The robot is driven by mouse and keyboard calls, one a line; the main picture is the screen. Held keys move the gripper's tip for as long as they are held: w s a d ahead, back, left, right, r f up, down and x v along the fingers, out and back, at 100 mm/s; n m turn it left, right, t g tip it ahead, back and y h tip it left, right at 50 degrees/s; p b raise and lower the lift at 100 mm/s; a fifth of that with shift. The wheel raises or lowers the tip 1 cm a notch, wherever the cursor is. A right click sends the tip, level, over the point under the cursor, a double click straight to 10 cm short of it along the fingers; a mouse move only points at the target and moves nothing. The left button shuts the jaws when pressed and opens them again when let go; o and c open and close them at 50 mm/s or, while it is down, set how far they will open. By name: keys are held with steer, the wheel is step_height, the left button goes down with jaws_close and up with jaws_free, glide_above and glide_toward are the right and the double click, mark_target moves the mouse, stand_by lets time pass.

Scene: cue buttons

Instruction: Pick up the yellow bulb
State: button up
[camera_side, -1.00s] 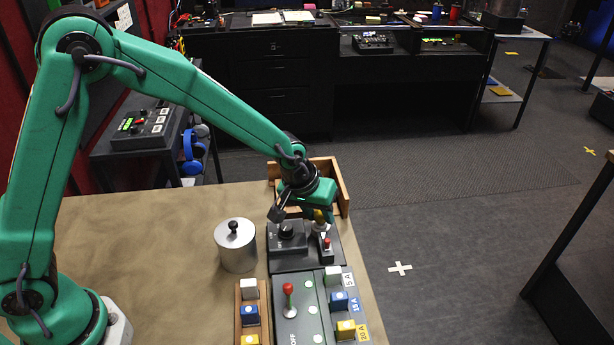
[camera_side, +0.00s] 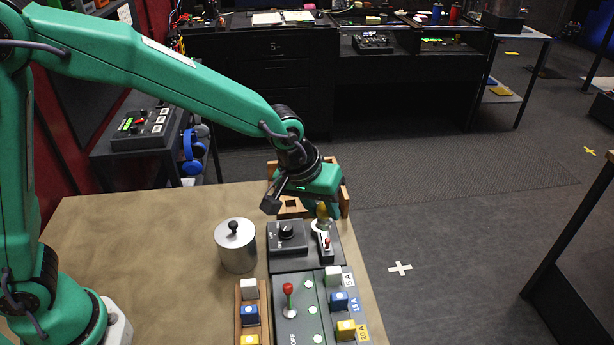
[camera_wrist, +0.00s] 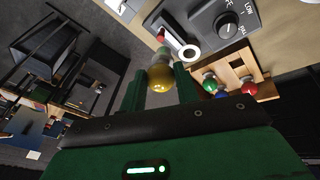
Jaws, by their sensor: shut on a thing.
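The yellow bulb (camera_wrist: 161,76) is between the two green fingers of my gripper (camera_wrist: 163,85) in the wrist view, with its pale base pointing away from the gripper. In the side view the yellow bulb (camera_side: 322,211) shows just under my gripper (camera_side: 324,205), close above a small dark socket block (camera_side: 326,247) with a red button. The gripper is shut on the bulb. I cannot tell for sure whether the bulb's base is clear of the socket. Part of the bulb is hidden by the fingers.
A dark panel with a knob (camera_side: 287,232) stands beside the socket block. A wooden box (camera_wrist: 243,72) holds green, blue and red bulbs. A silver lidded pot (camera_side: 236,248) stands left. A red-topped lever (camera_side: 288,290) and several coloured blocks are in front.

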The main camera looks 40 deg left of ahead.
mark_target(324, 215)
steer(key=shift+s+d+r, duration=0.8)
steer(key=shift+s+d, duration=0.05)
steer(key=shift+s, duration=0.2)
steer(key=shift+s+d+r, duration=0.75)
steer(key=shift+s+d, duration=0.1)
steer(key=shift+s, duration=0.15)
steer(key=shift+a, duration=0.1)
steer(key=w+a+f, duration=0.2)
steer(key=w+a, duration=0.3)
steer(key=a, duration=0.4)
steer(key=w+a+f+y, duration=0.1)
steer(key=w+a+f, duration=0.2)
steer(key=w+a, duration=0.3)
steer(key=a, duration=0.3)
steer(key=shift+w, duration=0.3)
steer(key=shift+f, duration=0.25)
steer(key=shift+f, duration=1.7)
steer(key=shift+s+d+f, duration=0.1)
steer(key=shift+d+f, duration=0.05)
steer(key=shift+d, duration=0.1)
steer(key=shift+f, duration=0.9)
stand_by(0.7)
